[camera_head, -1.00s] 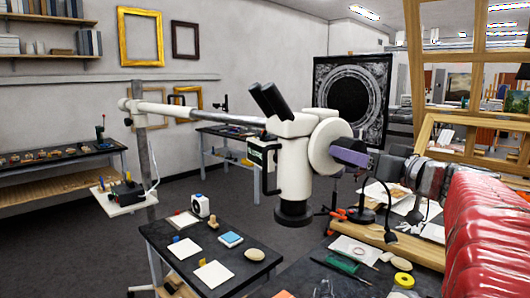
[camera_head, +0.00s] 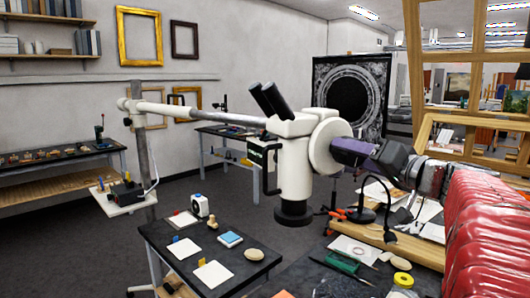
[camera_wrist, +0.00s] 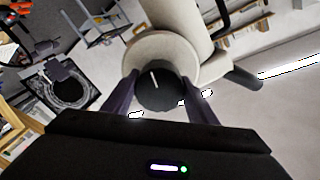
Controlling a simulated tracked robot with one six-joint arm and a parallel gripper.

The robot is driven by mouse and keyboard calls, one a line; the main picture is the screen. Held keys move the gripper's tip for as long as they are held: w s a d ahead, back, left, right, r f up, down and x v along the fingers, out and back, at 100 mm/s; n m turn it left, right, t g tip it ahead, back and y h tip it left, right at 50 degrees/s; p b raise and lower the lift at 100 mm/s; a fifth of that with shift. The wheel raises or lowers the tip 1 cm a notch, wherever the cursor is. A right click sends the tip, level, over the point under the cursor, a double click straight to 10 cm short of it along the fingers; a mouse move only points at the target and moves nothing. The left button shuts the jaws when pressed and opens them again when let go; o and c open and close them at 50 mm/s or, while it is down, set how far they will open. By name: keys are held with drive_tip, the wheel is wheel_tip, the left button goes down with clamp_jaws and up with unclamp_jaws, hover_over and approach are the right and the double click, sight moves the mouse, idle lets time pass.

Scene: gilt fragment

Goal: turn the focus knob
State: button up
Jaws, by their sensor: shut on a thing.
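The focus knob (camera_wrist: 158,88) is a black round knob with a white line mark, on the side of the white microscope head. In the wrist view its line leans slightly left of upright. The white microscope (camera_head: 292,165) hangs on a horizontal boom, with black eyepieces on top. My gripper (camera_wrist: 160,95) has its two purple fingers on either side of the knob, shut on it.
A dark table (camera_head: 205,255) with white cards and small items stands below left of the microscope. A bench (camera_head: 325,275) with tools and a yellow tape roll (camera_head: 403,280) lies below my arm. A black lamp (camera_head: 386,215) stands close under my gripper.

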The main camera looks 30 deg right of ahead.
drive_tip(key=shift+d, duration=0.1)
idle(0.3)
drive_tip(key=o, duration=1.1)
drive_tip(key=shift+c, duration=0.2)
drive_tip(key=shift+s, duration=0.15)
drive_tip(key=s, duration=1.3)
drive_tip(key=shift+s+d, duration=0.3)
idle(0.3)
